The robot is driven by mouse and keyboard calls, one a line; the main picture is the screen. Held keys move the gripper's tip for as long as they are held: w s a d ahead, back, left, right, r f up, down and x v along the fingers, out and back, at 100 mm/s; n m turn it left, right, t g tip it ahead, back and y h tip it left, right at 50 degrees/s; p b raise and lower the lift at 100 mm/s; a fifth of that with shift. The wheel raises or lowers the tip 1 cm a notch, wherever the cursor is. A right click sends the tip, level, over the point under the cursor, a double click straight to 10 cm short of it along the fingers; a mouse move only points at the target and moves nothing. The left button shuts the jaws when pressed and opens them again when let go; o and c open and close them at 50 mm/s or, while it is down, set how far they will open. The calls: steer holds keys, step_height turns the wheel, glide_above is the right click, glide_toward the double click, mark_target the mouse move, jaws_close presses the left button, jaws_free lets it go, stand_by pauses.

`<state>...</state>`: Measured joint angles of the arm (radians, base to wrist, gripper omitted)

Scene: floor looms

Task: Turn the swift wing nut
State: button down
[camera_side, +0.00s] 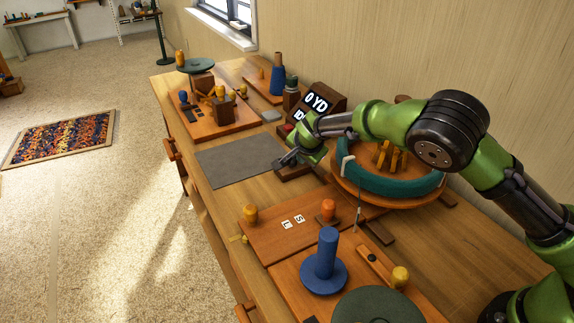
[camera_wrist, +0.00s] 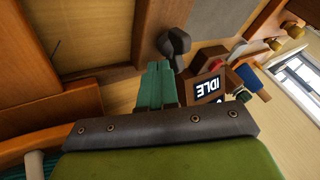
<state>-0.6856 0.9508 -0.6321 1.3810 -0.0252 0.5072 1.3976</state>
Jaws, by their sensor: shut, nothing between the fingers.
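My gripper (camera_side: 289,158) is low over the table, just left of the swift, and its green fingers (camera_wrist: 158,68) are together and empty. A dark grey knob-like piece (camera_wrist: 175,43), possibly the wing nut, stands just past the fingertips in the wrist view. It appears close to them, but I cannot tell whether they touch. In the side view my gripper hides most of that spot, above a small brown block (camera_side: 296,174). The swift (camera_side: 345,190) is a round wooden frame carrying a teal yarn skein (camera_side: 380,183); my arm partly covers it.
A counter display (camera_side: 317,101) reading "0 YD" and part of "IDLE" stands behind my gripper. A grey mat (camera_side: 238,160) lies clear to the left.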

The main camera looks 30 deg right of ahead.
stand_by(0.3)
steer(key=shift+w+d+n+y, duration=0.15)
steer(key=shift+w+n+y, duration=0.35)
steer(key=shift+w+n, duration=0.25)
steer(key=shift+s, duration=0.1)
steer(key=shift+s+a, duration=0.1)
steer(key=shift+a, duration=0.1)
